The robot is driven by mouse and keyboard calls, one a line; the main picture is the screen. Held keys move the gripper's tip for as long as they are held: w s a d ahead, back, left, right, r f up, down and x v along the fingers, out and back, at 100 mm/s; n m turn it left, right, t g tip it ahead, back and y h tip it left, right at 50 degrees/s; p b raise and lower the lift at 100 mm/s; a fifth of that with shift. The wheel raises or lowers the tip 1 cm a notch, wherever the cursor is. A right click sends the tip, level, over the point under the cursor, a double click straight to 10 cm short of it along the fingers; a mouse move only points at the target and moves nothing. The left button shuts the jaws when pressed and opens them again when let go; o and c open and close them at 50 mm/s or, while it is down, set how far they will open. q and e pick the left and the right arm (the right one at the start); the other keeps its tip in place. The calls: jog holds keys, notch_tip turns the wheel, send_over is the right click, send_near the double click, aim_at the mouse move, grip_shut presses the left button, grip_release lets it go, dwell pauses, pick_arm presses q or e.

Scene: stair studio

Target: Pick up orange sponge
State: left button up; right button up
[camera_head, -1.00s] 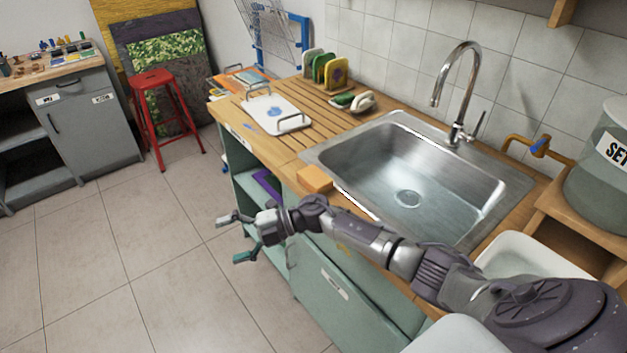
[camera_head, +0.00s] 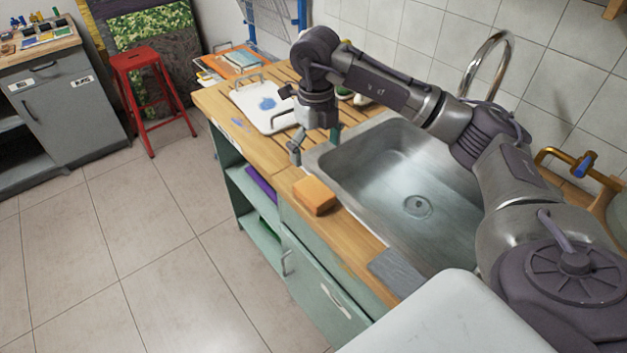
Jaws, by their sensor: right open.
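The orange sponge (camera_head: 314,195) is a small block lying on the wooden counter (camera_head: 345,232), by the front left edge of the steel sink. My right gripper (camera_head: 316,147) points down above the counter, just behind the sponge and near the sink's left corner. Its fingers are apart, with nothing seen between them, and it does not touch the sponge. My left gripper does not show.
The steel sink (camera_head: 405,185) with a curved faucet (camera_head: 490,62) is to the right. A white tray (camera_head: 250,97) with a blue mark lies on the counter's left part. A red stool (camera_head: 143,80) stands on the floor at left. The front floor is clear.

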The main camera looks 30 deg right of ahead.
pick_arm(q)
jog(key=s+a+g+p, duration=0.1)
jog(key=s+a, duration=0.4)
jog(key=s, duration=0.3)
pick_arm(e)
send_over(316, 191)
notch_tip(316, 191, down, 6)
jog(key=shift+s+a+r, duration=0.1)
jog(key=shift+s+r, duration=0.05)
notch_tip(316, 191, down, 3)
jog(key=shift+p, duration=0.8)
notch_tip(316, 191, down, 3)
jog(key=shift+r+p, duration=0.2)
jog(key=shift+p, duration=0.1)
jog(key=shift+f, duration=0.45)
jog(key=shift+c, duration=0.2)
jog(key=c, duration=0.8)
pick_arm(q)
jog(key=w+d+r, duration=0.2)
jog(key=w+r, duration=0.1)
